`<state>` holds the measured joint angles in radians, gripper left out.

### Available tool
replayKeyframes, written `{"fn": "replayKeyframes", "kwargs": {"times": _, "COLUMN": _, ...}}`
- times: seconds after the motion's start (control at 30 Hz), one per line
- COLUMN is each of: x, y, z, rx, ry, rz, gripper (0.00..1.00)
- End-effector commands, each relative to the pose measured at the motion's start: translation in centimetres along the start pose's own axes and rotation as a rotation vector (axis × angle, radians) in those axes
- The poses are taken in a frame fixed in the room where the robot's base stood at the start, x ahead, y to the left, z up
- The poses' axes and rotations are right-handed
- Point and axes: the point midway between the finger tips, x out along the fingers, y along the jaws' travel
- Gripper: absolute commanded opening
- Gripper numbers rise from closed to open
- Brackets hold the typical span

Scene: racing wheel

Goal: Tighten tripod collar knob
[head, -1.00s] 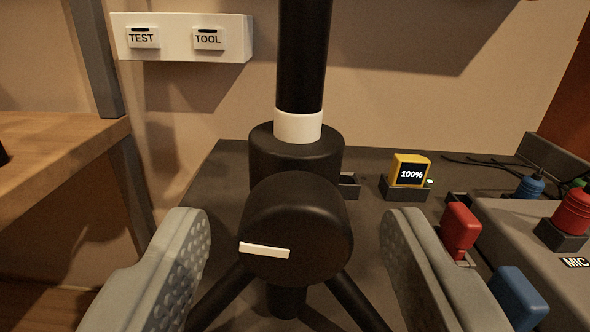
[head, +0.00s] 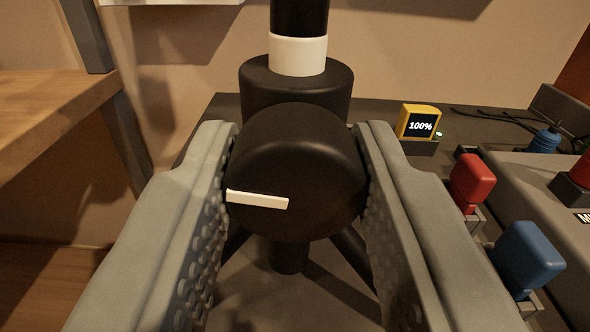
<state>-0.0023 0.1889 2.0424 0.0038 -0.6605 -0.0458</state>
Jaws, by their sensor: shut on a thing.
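The tripod collar knob (head: 300,160) is a round black knob with a white line mark (head: 257,200) on the left of its face, nearly level. My gripper (head: 298,190) is shut on the knob, with one dimpled grey finger against each side. Behind the knob is the black tripod collar (head: 297,78), with a white ring (head: 298,55) and the black pole (head: 299,15) above it. The tripod's dark legs (head: 352,250) spread below, partly hidden by the knob and fingers.
A yellow device reading 100% (head: 418,122) stands on the dark table at the right. A red piece (head: 471,182) and a blue piece (head: 528,257) stand close to the right finger. A wooden bench (head: 50,110) is at the left.

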Motion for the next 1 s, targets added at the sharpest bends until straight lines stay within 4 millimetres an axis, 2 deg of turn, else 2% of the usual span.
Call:
{"fn": "replayKeyframes", "kwargs": {"times": 0.37, "x": -0.01, "y": -0.02, "z": 0.01, "rx": 0.201, "ry": 0.0, "rz": 0.0, "gripper": 0.09}}
{"fn": "replayKeyframes", "kwargs": {"times": 1.0, "x": -0.02, "y": -0.04, "z": 0.0, "rx": 0.806, "ry": 0.0, "rz": 0.0, "gripper": 0.09}}
